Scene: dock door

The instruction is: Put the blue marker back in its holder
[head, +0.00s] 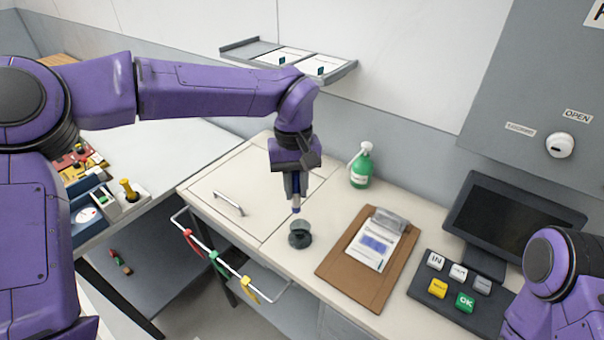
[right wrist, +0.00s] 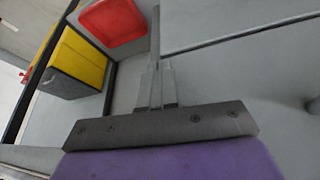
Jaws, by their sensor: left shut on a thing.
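The blue marker (head: 296,204) points downward from my left gripper (head: 295,186) in the head view. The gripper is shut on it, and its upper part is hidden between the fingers. A small dark round holder (head: 300,239) with a clear-looking upper rim stands on the counter just below. The marker's lower end is above the holder's rim, with a small gap in the picture. My right gripper (right wrist: 157,75) shows in the right wrist view, its fingers together with nothing seen between them. It is outside the head view.
A brown clipboard (head: 340,272) lies right of the holder, a green spray bottle (head: 360,170) behind. A button panel (head: 426,287) and monitor (head: 510,220) stand farther right. A rail (head: 240,279) with coloured tags runs along the counter's front. The right wrist view shows yellow (right wrist: 77,66) and red (right wrist: 113,20) bins.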

